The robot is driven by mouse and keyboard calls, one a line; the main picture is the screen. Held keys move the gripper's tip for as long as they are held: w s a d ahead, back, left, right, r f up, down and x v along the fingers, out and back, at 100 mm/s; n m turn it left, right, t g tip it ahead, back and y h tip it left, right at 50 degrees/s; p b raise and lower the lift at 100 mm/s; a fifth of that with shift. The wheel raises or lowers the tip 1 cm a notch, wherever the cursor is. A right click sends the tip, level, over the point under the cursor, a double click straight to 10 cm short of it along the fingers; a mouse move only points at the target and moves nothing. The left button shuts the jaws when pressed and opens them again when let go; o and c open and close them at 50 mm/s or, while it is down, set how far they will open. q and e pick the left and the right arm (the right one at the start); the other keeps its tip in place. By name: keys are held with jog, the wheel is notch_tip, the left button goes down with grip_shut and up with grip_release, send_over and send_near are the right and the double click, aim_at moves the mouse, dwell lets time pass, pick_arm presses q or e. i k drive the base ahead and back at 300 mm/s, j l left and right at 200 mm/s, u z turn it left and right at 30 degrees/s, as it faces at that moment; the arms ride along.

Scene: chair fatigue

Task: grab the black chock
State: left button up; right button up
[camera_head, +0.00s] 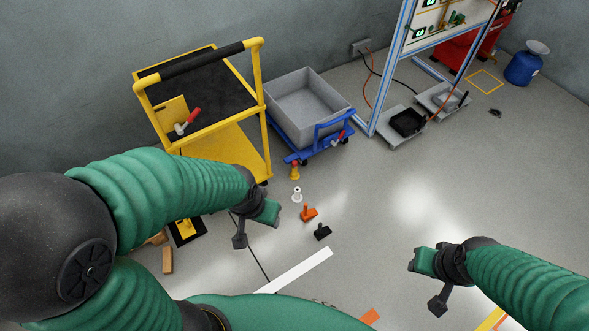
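The black chock (322,232) lies on the grey floor near the middle of the view, at the near end of a row of small coloured pieces. My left gripper (268,212) is to the left of the black chock and apart from it. My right gripper (420,262) is to the right of it and nearer to me, also apart. Nothing shows in either gripper. The fingers are too small and turned to tell whether they are open or shut.
Orange (309,213), white (297,195) and yellow (294,171) pieces stand beyond the chock. A yellow cart (225,148) and a grey bin (300,105) on a blue dolly stand behind. A white floor strip (296,271) lies in front. The floor to the right is mostly clear.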

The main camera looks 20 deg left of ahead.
aim_at(325, 227)
jog(key=i+j+z, duration=0.35)
jog(key=j, duration=0.3)
jog(key=i+j+z, duration=0.15)
jog(key=j, duration=0.2)
jog(key=i+j+z, duration=0.15)
jog(key=j, duration=0.2)
jog(key=i, duration=0.05)
